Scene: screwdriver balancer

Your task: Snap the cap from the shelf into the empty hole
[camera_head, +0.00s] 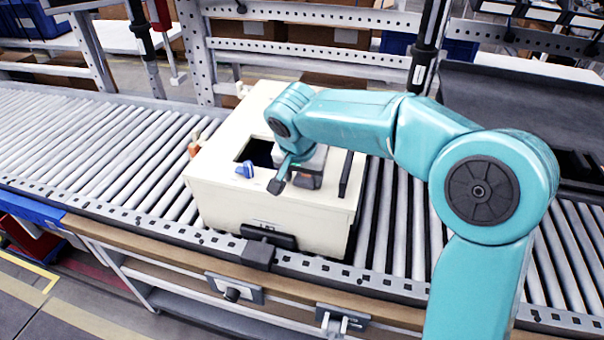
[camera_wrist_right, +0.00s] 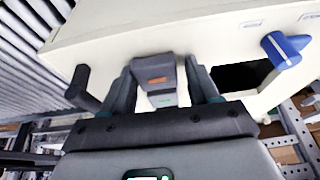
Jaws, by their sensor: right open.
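A cream box (camera_head: 270,217) sits on the roller conveyor. Its top has a dark rectangular opening (camera_head: 257,151) and a blue knob (camera_head: 245,170); both also show at the right of the wrist view, the opening (camera_wrist_right: 240,77) and the knob (camera_wrist_right: 285,50). My right gripper (camera_head: 293,181) is over the box's top, right of the knob. In the wrist view its open fingers (camera_wrist_right: 163,85) stand on either side of a grey block (camera_wrist_right: 160,72) with orange and green marks. Contact cannot be told. I cannot clearly identify a cap or a shelf holding it. My left gripper is out of view.
A dark bar handle (camera_head: 345,174) stands on the box's right side. A small orange part (camera_head: 194,146) sits at its left edge. A dark clamp (camera_head: 258,252) is at its front. Bare rollers (camera_head: 80,140) lie to the left. Metal uprights (camera_head: 197,50) stand behind.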

